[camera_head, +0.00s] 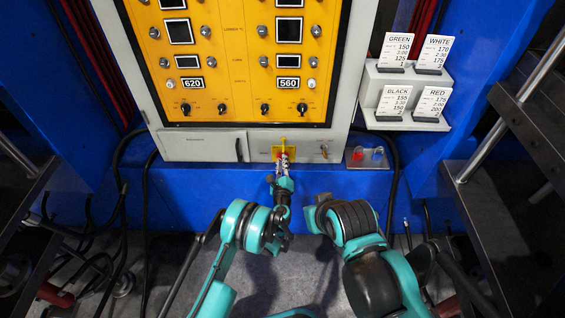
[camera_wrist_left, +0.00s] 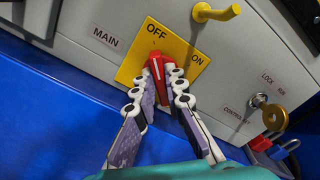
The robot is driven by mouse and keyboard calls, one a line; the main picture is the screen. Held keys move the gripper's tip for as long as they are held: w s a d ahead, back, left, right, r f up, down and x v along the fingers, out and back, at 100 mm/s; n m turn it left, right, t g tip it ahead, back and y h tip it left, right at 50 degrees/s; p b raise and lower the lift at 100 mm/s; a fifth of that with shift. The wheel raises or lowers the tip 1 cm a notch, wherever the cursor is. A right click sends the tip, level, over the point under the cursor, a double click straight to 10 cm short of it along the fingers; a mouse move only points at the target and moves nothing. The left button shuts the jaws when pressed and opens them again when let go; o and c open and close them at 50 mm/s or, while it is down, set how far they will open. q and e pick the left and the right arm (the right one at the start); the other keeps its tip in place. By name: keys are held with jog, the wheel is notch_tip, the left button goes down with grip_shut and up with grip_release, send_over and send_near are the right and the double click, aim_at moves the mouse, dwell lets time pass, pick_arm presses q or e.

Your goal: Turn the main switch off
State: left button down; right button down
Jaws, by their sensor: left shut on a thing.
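The main switch is a red knob (camera_wrist_left: 156,66) on a yellow plate (camera_wrist_left: 133,66) marked OFF and ON, beside a MAIN label. My left gripper (camera_wrist_left: 160,84) is shut on the knob, with a finger on each side. The knob's white line points nearer to OFF than to ON, though the fingers hide its lower part. In the head view the yellow plate (camera_head: 276,153) sits low on the grey cabinet, with my left gripper (camera_head: 285,162) in front of it.
A yellow peg (camera_wrist_left: 217,13) sticks out above the plate. A card rack (camera_head: 447,92) hangs right of the cabinet.

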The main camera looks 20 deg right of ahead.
dwell(0.4)
pick_arm(q)
jog(key=c, duration=1.6)
grip_release()
